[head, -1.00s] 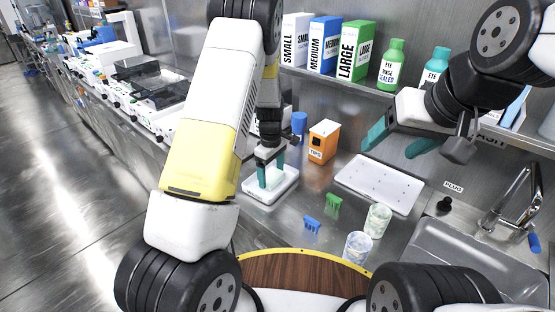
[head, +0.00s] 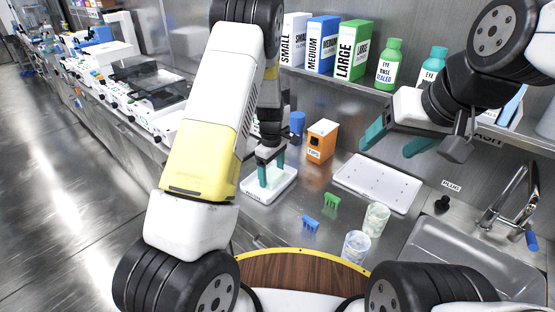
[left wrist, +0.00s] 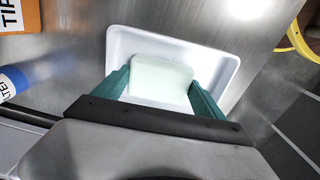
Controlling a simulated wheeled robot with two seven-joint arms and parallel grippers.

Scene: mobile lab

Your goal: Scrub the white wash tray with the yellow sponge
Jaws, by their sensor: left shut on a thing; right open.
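The white wash tray (head: 252,196) is a small shallow tray on the steel counter, left of centre in the head view; it also fills the middle of the left wrist view (left wrist: 226,68). My left gripper (head: 271,172) points down into it. In the left wrist view its teal fingers (left wrist: 161,85) are shut on the sponge (left wrist: 160,80), a pale, whitish-green block that does not look yellow here. The sponge is inside the tray's outline; whether it touches the floor I cannot tell. My right gripper (head: 398,140) is open and empty, raised over the counter at right.
A flat white tray (head: 378,183) with small dark marks lies to the right. An orange box (head: 321,141) and a blue cylinder (head: 297,122) stand behind the wash tray. Blue (head: 310,224) and green (head: 332,200) racks and two clear cups (head: 356,246) stand in front. The sink (head: 450,262) is at right.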

